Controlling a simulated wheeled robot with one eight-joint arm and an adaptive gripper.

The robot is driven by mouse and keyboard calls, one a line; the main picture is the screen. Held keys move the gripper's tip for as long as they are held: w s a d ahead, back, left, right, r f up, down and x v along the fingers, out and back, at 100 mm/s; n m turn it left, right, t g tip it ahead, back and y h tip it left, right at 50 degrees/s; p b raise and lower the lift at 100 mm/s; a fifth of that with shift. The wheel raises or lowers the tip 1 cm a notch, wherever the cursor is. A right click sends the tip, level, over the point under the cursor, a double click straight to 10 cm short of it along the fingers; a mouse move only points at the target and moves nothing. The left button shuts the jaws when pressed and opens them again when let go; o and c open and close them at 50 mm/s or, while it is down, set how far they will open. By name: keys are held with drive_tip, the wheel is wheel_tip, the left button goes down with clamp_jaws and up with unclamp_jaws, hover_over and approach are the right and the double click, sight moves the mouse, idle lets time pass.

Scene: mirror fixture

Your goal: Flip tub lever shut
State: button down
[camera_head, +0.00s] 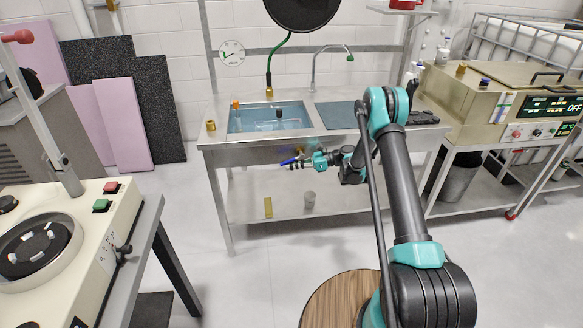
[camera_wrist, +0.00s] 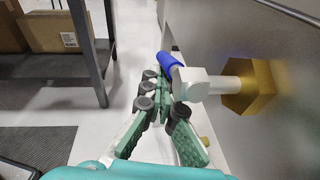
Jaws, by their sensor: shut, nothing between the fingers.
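The tub lever has a blue handle (camera_wrist: 172,66) on a pale valve body (camera_wrist: 194,86), joined to a brass hex fitting (camera_wrist: 252,88) on the metal front of the bench. In the head view the blue handle (camera_head: 289,161) shows just below the front edge of the sink bench. My gripper (camera_wrist: 166,94) is shut and empty, with its fingertips right beside the blue handle and valve body. I cannot tell whether they touch. In the head view my gripper (camera_head: 304,161) is small and partly blurred together with the valve. The tub (camera_head: 243,123) is set into the bench top above.
A polishing machine (camera_head: 120,225) stands at left, an oven-like unit (camera_head: 500,100) at right. Floor is clear in front of the bench's left side.

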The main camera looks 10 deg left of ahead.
idle(0.8)
drive_tip(key=d+f, duration=0.7)
drive_tip(key=d, duration=0.3)
drive_tip(key=shift+w+d+f, duration=0.25)
drive_tip(key=shift+w+d, duration=0.15)
